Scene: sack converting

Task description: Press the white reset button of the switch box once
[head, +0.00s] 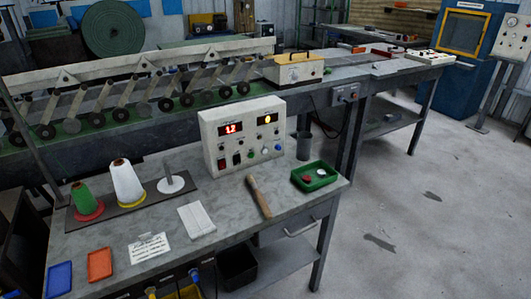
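A small grey switch box (345,94) is mounted on the front edge of the long machine bench, to the right of centre. It has a few small buttons or knobs, too small to tell which one is white. A larger off-white control box (207,147) with lit red and yellow displays stands at the back of the near table. Its front carries a row of coloured buttons and knobs, one of them pale. Neither of my grippers is in view, and nothing touches either box.
The near grey table (217,250) holds thread cones (126,185), a wooden-handled tool (259,197), a green tray (330,178), and red (100,265) and blue (59,279) trays. Floor (430,220) at right is open.

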